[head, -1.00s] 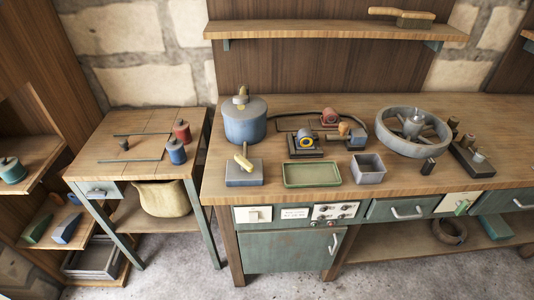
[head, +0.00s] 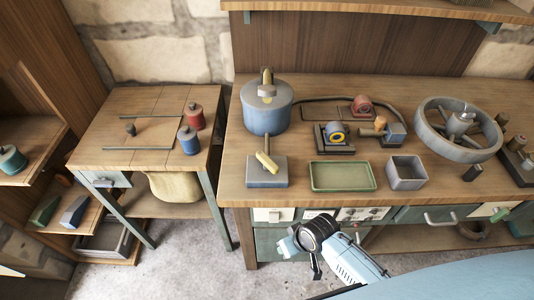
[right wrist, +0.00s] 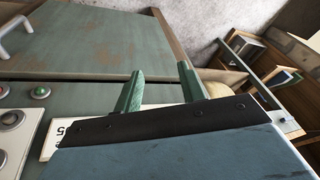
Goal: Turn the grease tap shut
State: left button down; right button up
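A grey block with a yellow lever (head: 267,162) stands at the front left of the workbench in the head view; this looks like the grease tap. Its lever lies slanted across the block's top. Behind it stands a blue-grey lidded pot (head: 267,108) with a brass piece on top. My right gripper (right wrist: 160,85) shows two green fingers apart with nothing between them in the right wrist view. In the head view my right arm's end is below the bench front, in front of and lower than the lever block, and apart from it. My left gripper is out of view.
A green tray (head: 342,176) and a grey open box (head: 406,172) stand right of the lever block. Behind them are small mounted parts and a large grey wheel (head: 458,128). A side table (head: 120,155) stands left, across a gap. Drawers and a switch panel line the bench front.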

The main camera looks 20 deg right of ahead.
jog(key=w+a+r+n+y, duration=0.1)
jog(key=a+r, duration=0.2)
jog(key=r, duration=0.6)
jog(key=w+a+r+n+y, duration=0.1)
jog(key=a+r, duration=0.2)
jog(key=r, duration=0.6)
notch_tip(320, 180, up, 18)
jog(key=g+h, duration=0.3)
jog(key=h, duration=0.1)
send_over(267, 160)
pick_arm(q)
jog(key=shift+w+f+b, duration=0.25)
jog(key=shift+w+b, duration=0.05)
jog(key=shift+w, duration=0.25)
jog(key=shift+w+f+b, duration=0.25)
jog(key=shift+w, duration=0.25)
pick_arm(e)
notch_tip(267, 160, down, 13)
jog(key=shift+f, duration=0.2)
grip_shut()
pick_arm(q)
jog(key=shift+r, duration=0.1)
pick_arm(e)
jog(key=shift+n, duration=0.3)
